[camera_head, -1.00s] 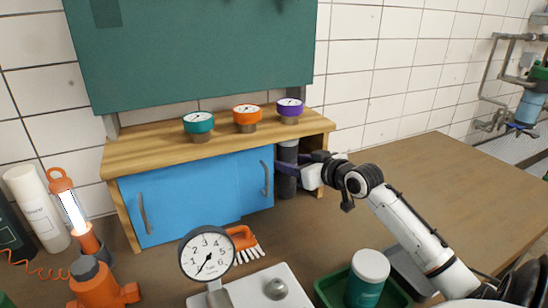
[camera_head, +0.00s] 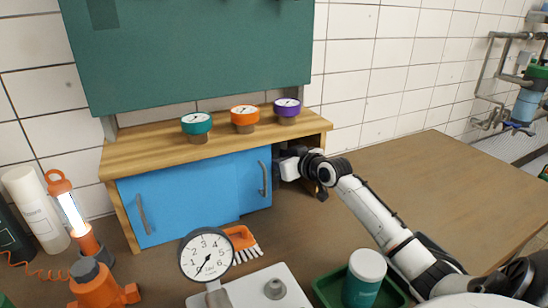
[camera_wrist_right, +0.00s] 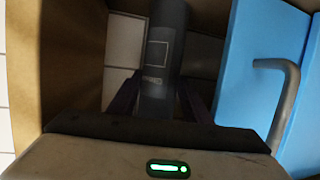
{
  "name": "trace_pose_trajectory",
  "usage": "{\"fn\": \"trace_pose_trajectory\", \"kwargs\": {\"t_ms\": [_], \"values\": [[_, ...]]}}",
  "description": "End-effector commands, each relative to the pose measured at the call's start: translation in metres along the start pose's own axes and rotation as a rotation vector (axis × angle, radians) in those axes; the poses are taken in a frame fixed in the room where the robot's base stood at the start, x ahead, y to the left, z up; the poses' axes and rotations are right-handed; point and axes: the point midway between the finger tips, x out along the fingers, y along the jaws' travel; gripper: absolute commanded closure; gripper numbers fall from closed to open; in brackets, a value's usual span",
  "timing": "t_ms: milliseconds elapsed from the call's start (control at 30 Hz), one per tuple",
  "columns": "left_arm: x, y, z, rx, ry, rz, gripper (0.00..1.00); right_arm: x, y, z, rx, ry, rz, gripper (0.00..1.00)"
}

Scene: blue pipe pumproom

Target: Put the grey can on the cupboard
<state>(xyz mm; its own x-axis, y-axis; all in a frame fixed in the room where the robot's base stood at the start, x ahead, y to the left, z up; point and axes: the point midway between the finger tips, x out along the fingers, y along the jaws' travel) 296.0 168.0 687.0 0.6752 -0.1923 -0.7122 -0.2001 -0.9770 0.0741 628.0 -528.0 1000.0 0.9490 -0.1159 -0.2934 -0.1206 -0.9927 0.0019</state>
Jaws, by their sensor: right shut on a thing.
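The cupboard has a wooden top (camera_head: 235,133) and blue door panels (camera_head: 190,195); its right end is open. My right gripper (camera_wrist_right: 158,98) is shut on the dark grey can (camera_wrist_right: 163,60), with a finger on each side in the right wrist view. The can looks upright there, inside the open right end between a wooden wall and a blue door. In the head view the gripper body is at this opening; its fingertips and the can are hidden. The can's base is hidden, so I cannot tell if it rests on anything. My left gripper is not in view.
A door handle (camera_wrist_right: 277,95) is close to the right gripper. A gauge (camera_head: 207,255) and brush (camera_head: 242,240) are in front. The table at right is clear.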

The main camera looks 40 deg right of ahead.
Motion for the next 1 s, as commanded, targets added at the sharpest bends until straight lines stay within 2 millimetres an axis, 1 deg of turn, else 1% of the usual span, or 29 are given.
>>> {"fn": "trace_pose_trajectory", "kwargs": {"t_ms": [67,100,133,367,467,567,667,1000], "values": [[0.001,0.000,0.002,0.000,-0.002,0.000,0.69,0.001,0.000,0.001,-0.001,0.004,0.000,0.94],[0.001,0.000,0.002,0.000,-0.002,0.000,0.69,0.001,0.000,0.002,0.000,-0.001,0.000,0.51],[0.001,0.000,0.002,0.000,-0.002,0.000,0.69,0.001,0.000,0.002,0.000,-0.001,0.000,0.48],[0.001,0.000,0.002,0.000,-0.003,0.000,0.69,0.001,0.000,0.002,0.000,0.000,0.000,0.48],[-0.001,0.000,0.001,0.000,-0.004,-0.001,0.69,0.000,0.000,-0.001,0.000,0.001,0.000,0.48],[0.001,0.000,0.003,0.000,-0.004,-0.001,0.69,-0.007,0.000,0.000,-0.001,0.000,0.000,0.48],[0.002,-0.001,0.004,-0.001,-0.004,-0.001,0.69,-0.022,0.000,0.002,-0.003,-0.002,0.000,0.48],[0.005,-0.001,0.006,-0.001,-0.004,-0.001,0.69,-0.090,0.000,0.001,-0.002,-0.002,-0.001,0.48]]}}
